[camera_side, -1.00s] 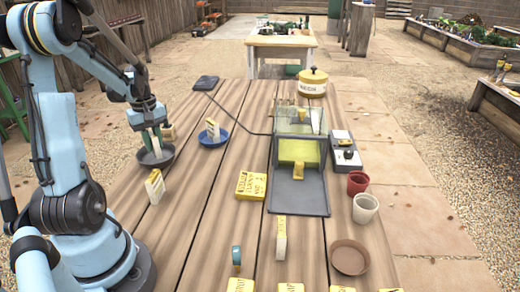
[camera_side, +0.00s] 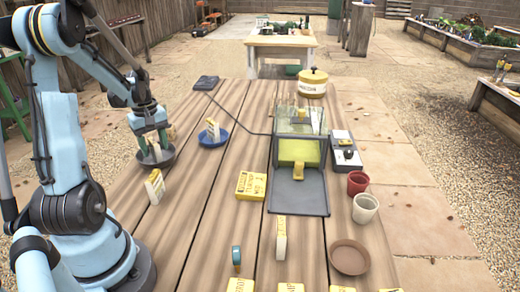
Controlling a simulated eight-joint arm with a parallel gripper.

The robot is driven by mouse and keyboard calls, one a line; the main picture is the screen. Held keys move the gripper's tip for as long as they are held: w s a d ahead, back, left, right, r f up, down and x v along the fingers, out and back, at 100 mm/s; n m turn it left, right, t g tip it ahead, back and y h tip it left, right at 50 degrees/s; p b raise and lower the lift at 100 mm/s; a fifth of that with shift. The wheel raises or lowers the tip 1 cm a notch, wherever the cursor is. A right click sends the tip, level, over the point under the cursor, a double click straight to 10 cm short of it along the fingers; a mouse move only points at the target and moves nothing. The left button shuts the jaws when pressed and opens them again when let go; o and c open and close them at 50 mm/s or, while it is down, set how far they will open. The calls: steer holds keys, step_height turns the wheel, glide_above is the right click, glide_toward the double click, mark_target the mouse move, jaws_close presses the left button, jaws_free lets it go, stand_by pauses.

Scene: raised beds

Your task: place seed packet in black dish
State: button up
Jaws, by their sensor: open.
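The black dish (camera_side: 168,161) sits on the left of the table, below my gripper. My gripper (camera_side: 153,148) is open, its green fingers pointing down into the dish. A pale seed packet (camera_side: 156,153) stands upright in the dish between the spread fingers, partly hidden by them. Whether it touches either finger is too small to tell.
A blue dish (camera_side: 213,141) holding another packet (camera_side: 212,129) is just right of the black dish. A further packet (camera_side: 155,186) stands on the table in front. A yellow box (camera_side: 251,186) and a clear-walled device (camera_side: 298,190) occupy the middle.

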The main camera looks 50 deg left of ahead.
mark_target(153, 142)
stand_by(0.3)
steer(key=shift+r, duration=3.55)
steer(key=w+d+r+m+t, duration=0.1)
steer(key=w+d+m+t, duration=0.2)
steer(key=d+m, duration=0.6)
steer(key=w+d+r+m+t, duration=0.2)
steer(key=d+m, duration=0.7)
steer(key=d, duration=1.4)
steer(key=shift+w+t, duration=1.05)
steer(key=shift+t, duration=0.05)
